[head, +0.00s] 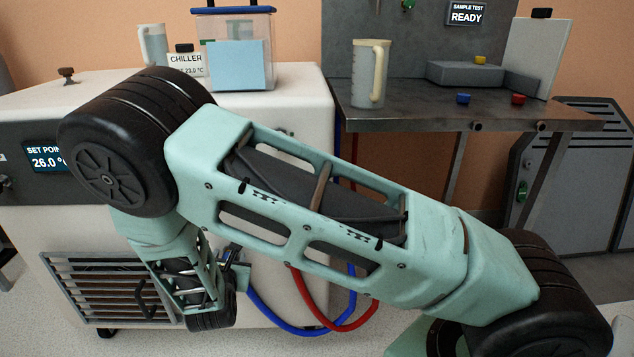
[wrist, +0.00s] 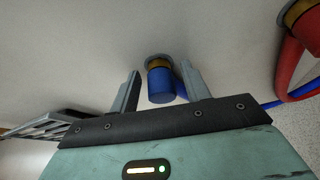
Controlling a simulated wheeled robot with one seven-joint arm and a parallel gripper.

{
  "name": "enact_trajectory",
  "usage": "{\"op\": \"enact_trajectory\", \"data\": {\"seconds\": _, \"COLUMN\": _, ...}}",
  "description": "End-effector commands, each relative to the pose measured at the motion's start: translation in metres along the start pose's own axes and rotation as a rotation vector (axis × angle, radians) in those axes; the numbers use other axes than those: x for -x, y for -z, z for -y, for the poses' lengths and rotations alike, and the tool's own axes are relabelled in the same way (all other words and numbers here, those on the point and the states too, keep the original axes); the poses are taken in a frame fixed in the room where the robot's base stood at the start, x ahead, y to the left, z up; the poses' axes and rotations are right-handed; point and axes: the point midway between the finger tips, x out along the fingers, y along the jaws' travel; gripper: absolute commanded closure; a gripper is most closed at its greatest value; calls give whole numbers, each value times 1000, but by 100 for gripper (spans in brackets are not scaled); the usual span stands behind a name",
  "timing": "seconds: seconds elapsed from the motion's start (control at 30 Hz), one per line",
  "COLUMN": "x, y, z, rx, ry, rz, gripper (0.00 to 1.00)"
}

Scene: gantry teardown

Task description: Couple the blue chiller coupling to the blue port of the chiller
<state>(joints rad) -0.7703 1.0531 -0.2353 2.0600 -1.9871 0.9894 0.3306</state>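The blue coupling (wrist: 161,86) sits between the two fingers of my gripper (wrist: 160,76) in the wrist view. My gripper is open, with a visible gap on either side of the coupling. Behind the coupling is a brass collar (wrist: 158,62) against the pale chiller wall; the coupling appears lined up with it, but I cannot tell whether it is locked. In the head view the white chiller (head: 300,115) stands at left. There my gripper (head: 236,257) is low at its side wall, mostly hidden by my arm, which also hides the coupling.
A blue hose (head: 270,313) and a red hose (head: 308,301) loop low beside the chiller. A red coupling (wrist: 312,22) is at upper right in the wrist view. A vent grille (head: 100,292) is on the chiller front. A metal bench (head: 420,121) with a pitcher (head: 369,75) stands at right.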

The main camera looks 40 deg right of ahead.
Motion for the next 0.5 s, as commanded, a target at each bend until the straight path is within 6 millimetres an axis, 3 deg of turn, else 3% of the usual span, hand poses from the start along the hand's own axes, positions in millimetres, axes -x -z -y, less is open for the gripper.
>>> {"op": "enact_trajectory", "data": {"seconds": 0.03, "x": 0, "y": 0, "z": 0, "rx": 0, "ry": 0, "rz": 0, "gripper": 69}}
{"op": "enact_trajectory", "data": {"seconds": 0.13, "x": 0, "y": 0, "z": 0, "rx": 0, "ry": 0, "rz": 0, "gripper": 96}}
{"op": "enact_trajectory", "data": {"seconds": 0.17, "x": 0, "y": 0, "z": 0, "rx": 0, "ry": 0, "rz": 0, "gripper": 100}}
{"op": "enact_trajectory", "data": {"seconds": 0.5, "x": 6, "y": 3, "z": 0, "rx": 0, "ry": 0, "rz": -1, "gripper": 100}}
